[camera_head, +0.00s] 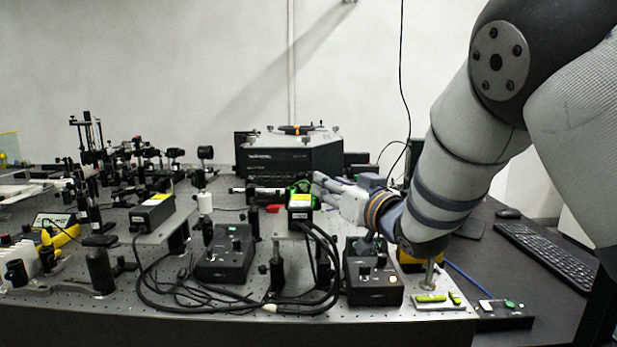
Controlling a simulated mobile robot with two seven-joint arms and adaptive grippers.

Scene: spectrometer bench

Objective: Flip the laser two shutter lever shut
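A black laser head with a yellow label (300,205) stands on a raised mount in the middle of the bench, with black cables hanging from its near end. A small red piece (273,208), which looks like a shutter lever, sticks out at its left side. Another laser head with a yellow label (154,205) stands further left; no label tells me which is laser two. My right gripper (320,184) reaches in from the right, its fingertips just behind and right of the middle laser head. Contact and the finger gap are too small to make out. My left gripper is out of view.
Two black control boxes (226,255) (373,276) flank the middle laser mount, with looped cables (190,292) between. A large black spectrometer housing (290,153) stands behind. Crowded optics (95,160) fill the left. A keyboard (548,252) lies at right.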

